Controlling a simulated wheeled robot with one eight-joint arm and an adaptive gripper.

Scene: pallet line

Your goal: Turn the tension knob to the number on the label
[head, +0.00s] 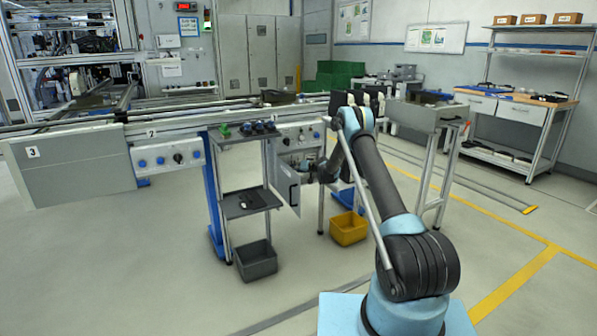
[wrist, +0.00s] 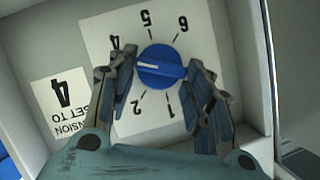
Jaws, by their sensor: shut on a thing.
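The blue tension knob (wrist: 162,66) sits on a white dial plate (wrist: 100,25), seen upside down in the wrist view. Its white pointer line faces left in the picture, a little below the 4. Numbers 1, 2, 4, 5 and 6 show; the place between 2 and 4 is hidden by the left finger. The label (wrist: 48,90) left of the dial reads tension, set to 4. My gripper (wrist: 163,68) is shut on the knob, one finger at each side. In the head view my gripper (head: 326,172) is at the control box (head: 300,136), with the knob hidden.
An open grey door (head: 287,186) hangs at the box's lower left. A small shelf stand (head: 250,203) is left of it, with a dark bin (head: 255,262) below. A yellow bin (head: 348,229) stands on the floor under the conveyor. The front left floor is clear.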

